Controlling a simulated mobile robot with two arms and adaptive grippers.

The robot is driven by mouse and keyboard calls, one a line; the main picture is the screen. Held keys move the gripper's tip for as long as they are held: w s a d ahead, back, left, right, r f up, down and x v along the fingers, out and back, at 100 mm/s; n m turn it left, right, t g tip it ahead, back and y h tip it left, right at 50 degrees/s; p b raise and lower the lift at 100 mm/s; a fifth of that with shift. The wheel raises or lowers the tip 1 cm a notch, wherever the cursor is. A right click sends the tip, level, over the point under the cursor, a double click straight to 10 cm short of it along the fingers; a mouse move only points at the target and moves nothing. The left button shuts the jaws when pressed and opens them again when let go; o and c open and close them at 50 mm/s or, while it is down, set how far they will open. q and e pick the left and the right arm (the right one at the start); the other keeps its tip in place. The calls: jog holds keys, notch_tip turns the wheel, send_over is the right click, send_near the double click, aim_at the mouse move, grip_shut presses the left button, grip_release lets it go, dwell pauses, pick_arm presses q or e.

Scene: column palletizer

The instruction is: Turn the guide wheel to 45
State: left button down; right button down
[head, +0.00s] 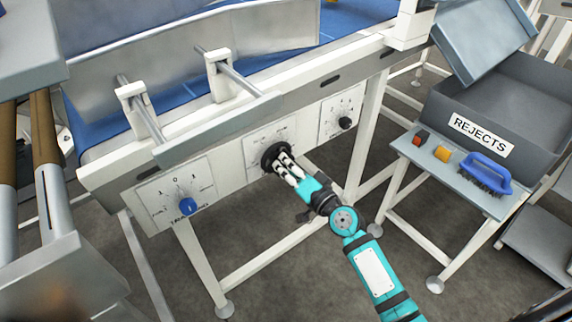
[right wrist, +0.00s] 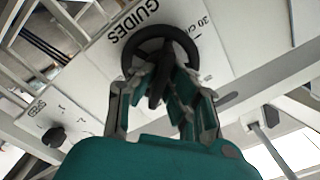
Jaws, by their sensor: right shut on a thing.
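The guide wheel (head: 271,157) is a black ring on a white panel at the middle of the machine's side. In the right wrist view the wheel (right wrist: 181,32) sits under the word GUIDES, with a 30 mark beside it. My right gripper (head: 281,163) reaches it from the lower right and is shut on it. In the right wrist view its fingers (right wrist: 160,85) close around a dark part at the wheel. They cover part of the wheel, and I cannot read its setting. My left gripper is not in view.
A blue knob (head: 187,206) is on the panel to the left, and a black knob (head: 345,123) on the panel to the right. A grey REJECTS bin (head: 520,100) stands at right. A blue brush (head: 486,172) and small blocks lie on the shelf before it.

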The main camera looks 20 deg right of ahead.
jog(key=m, duration=0.4)
jog(key=shift+m, duration=0.4)
dwell(0.4)
jog(key=c, duration=1.4)
grip_release()
jog(key=v, duration=1.2)
jog(key=shift+o, duration=0.3)
